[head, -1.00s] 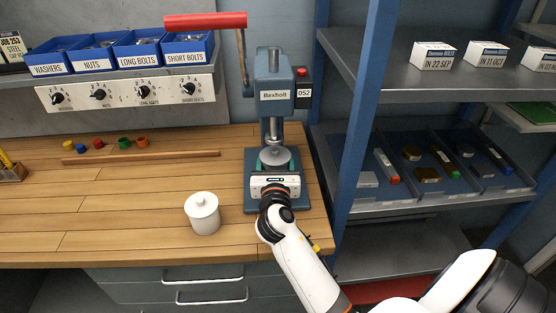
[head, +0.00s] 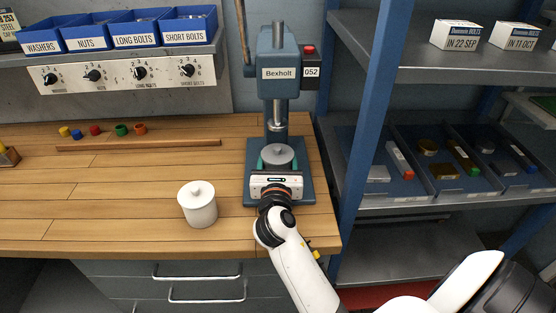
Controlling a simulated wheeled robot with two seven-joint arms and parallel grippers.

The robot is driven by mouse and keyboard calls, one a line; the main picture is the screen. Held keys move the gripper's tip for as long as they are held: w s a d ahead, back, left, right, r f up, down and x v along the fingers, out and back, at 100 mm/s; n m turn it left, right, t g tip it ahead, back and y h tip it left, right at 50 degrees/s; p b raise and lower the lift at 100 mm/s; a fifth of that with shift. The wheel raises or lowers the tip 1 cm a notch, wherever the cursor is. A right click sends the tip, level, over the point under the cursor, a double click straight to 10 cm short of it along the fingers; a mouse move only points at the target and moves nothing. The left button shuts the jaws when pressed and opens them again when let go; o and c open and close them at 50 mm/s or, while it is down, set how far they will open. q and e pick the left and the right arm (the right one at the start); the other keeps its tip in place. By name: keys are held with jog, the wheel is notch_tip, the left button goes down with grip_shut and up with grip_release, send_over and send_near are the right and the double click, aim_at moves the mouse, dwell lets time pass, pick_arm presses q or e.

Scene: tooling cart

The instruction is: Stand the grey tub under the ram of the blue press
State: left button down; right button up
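The grey tub (head: 279,156) is at the blue press (head: 278,84), over its base plate and below the shiny ram (head: 276,120). It looks upright. I cannot tell whether its bottom rests on the plate, because my gripper hides its lower front. My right gripper (head: 278,163) reaches in from the front, with a green-padded finger on each side of the tub. The fingers look shut on it, with no clear gap. My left gripper is not in view.
A white lidded jar (head: 198,204) stands on the wooden bench left of the press. A wooden strip (head: 140,144) and several small coloured pieces lie further back. A blue shelf post (head: 366,110) rises close on the right. The bench's left front is clear.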

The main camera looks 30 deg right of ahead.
jog(key=o, duration=0.4)
jog(key=shift+r, duration=0.1)
jog(key=b+v, duration=0.1)
jog(key=v, duration=1.1)
